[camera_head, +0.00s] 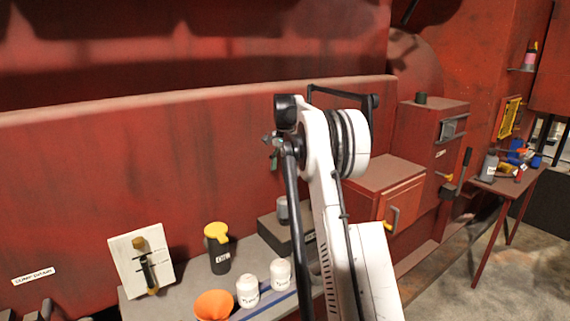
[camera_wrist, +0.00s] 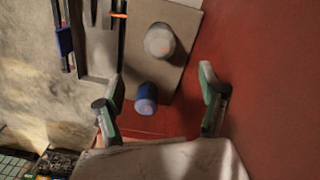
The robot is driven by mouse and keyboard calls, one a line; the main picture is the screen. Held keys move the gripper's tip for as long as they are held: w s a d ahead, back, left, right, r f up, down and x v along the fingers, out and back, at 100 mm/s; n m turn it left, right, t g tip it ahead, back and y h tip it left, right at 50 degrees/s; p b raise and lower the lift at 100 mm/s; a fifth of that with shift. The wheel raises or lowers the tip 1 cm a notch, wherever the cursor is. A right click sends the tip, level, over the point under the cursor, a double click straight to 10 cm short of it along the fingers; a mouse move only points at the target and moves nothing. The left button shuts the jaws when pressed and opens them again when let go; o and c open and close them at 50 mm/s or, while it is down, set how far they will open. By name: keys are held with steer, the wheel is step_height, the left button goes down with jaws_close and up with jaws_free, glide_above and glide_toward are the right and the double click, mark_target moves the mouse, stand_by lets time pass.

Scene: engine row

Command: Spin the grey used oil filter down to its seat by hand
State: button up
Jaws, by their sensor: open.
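A grey cylinder (camera_head: 282,208), which looks like the used oil filter, stands upright on a dark block (camera_head: 268,231) on the bench, partly hidden by my arm. In the wrist view a pale grey round top (camera_wrist: 160,40), probably the same filter, sits on a grey-brown block (camera_wrist: 188,18). My gripper (camera_wrist: 161,80) is open and empty, its green-and-grey fingers wide apart. The grey top lies beyond the fingertips in the picture, with no contact visible. In the head view my gripper is mostly hidden behind my arm. Whether the filter is seated cannot be seen.
A blue cylinder (camera_wrist: 146,98) shows between the fingers, near the block's edge. White canisters (camera_head: 280,272), an orange object (camera_head: 214,304) and a yellow-topped black bottle (camera_head: 217,250) stand on the bench. A red wall (camera_wrist: 265,70) rises close beside my gripper.

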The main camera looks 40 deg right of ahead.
mark_target(285, 198)
steer(key=shift+n, duration=0.4)
step_height(285, 198, down, 14)
steer(key=shift+r+p, duration=0.25)
steer(key=shift+p, duration=0.5)
steer(key=c, duration=1.5)
steer(key=m+b, duration=0.2)
steer(key=m, duration=0.2)
steer(key=shift+f, duration=0.15)
steer(key=m+b, duration=0.1)
steer(key=m, duration=0.3)
steer(key=shift+m, duration=0.4)
steer(key=m+b, duration=0.1)
steer(key=m, duration=0.3)
steer(key=m+b, duration=0.1)
steer(key=m, duration=0.3)
